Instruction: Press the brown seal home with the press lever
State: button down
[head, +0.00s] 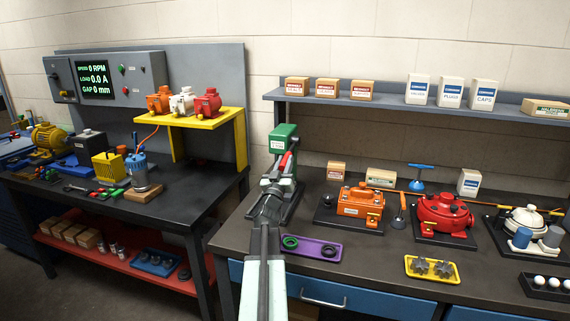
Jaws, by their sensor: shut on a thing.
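The green press (283,138) stands at the left end of the right-hand bench. Its red press lever (285,161) hangs down along the front of the press. My arm reaches up from the bottom of the picture, and my gripper (283,176) is at the lower end of the lever, shut on it. The gripper is small and partly covered by my own arm, so the fingers are hard to make out. I cannot make out the brown seal; the arm and gripper hide much of the press base (291,205).
A purple tray (312,257) with a green ring and dark rings lies right of my arm. An orange pump (359,205), a red pump (443,216) and a yellow tray (432,278) stand farther right. The left bench (180,200) is crowded. A gap separates the benches.

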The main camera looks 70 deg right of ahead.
dwell(0.3)
jog(key=shift+d+f+b, duration=0.1)
jog(key=shift+f+b, duration=0.4)
jog(key=shift+b, duration=0.4)
jog(key=shift+r+h, duration=0.2)
jog(key=shift+h, duration=0.1)
jog(key=c, duration=1.2)
grip_release()
jog(key=b+v, duration=0.3)
jog(key=v, duration=0.5)
jog(key=shift+r, duration=0.1)
